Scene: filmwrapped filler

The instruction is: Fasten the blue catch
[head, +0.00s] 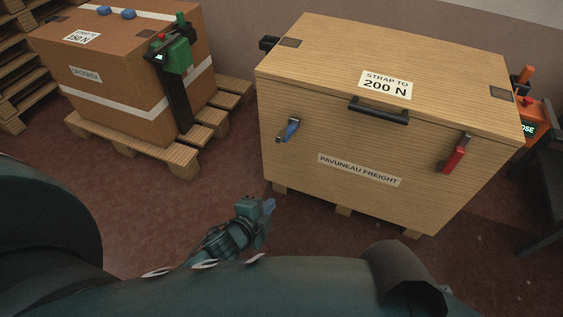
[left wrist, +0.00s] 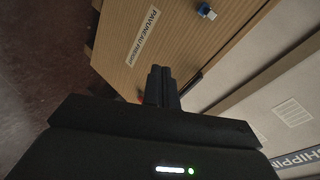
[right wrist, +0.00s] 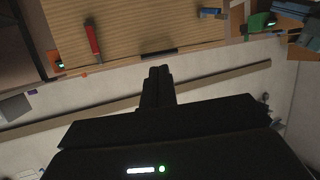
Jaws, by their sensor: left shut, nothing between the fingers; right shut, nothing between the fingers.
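The blue catch (head: 290,131) is on the left of the front face of the pale wooden crate (head: 330,150), below the closed lid. Its lever seems to stick out from the face; I cannot tell whether it is latched. It shows at the top edge of the left wrist view (left wrist: 290,9) and right wrist view (right wrist: 211,12). My left gripper (head: 269,206) is shut and empty, low in front of the crate and apart from the catch. My right gripper (right wrist: 159,74) is shut and empty, seen only in its wrist view.
A red catch (head: 455,157) hangs on the crate's right front. A black handle (head: 378,111) juts from the front near the lid. A brown carton (head: 120,70) on a pallet (head: 180,158) stands left. A dark stand (head: 547,190) is at right. Floor between is clear.

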